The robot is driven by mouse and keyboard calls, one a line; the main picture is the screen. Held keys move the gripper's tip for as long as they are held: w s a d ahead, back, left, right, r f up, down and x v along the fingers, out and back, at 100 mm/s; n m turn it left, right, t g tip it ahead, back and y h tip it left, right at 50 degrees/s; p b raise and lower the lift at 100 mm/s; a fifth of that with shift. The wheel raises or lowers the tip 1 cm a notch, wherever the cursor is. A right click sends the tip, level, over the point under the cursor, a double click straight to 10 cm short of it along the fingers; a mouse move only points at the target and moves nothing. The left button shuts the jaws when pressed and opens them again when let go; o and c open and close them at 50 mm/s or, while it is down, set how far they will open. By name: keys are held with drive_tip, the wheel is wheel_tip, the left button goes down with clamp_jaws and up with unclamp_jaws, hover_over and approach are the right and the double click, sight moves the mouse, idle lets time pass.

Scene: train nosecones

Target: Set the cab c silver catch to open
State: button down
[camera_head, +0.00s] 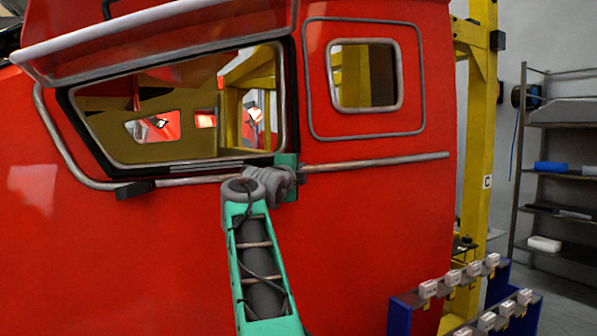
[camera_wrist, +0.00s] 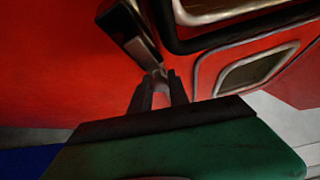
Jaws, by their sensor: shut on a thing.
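The red cab (camera_head: 120,240) fills most of the head view, with a large window opening and a small framed window (camera_head: 365,75). My gripper (camera_wrist: 158,78) is at the lower right corner of the large opening; in the head view my arm hides its fingertips. In the wrist view its two dark fingers are closed on the end of a small silver piece, which appears to be the silver catch (camera_wrist: 143,52), beside a dark strip. Most of the gripped end is hidden between the fingers. I cannot tell the catch's exact setting.
A raised panel (camera_head: 160,35) overhangs the large window. A grey rail (camera_head: 390,160) runs right from my gripper. A yellow post (camera_head: 480,130) bears a C sign. A blue rack (camera_head: 405,315) with white-labelled pieces stands lower right; shelves (camera_head: 565,150) stand at far right.

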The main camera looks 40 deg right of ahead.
idle(0.3)
drive_tip(key=c, duration=1.3)
unclamp_jaws()
drive_tip(key=b+v, duration=0.3)
drive_tip(key=v, duration=0.5)
drive_tip(key=shift+d, duration=0.1)
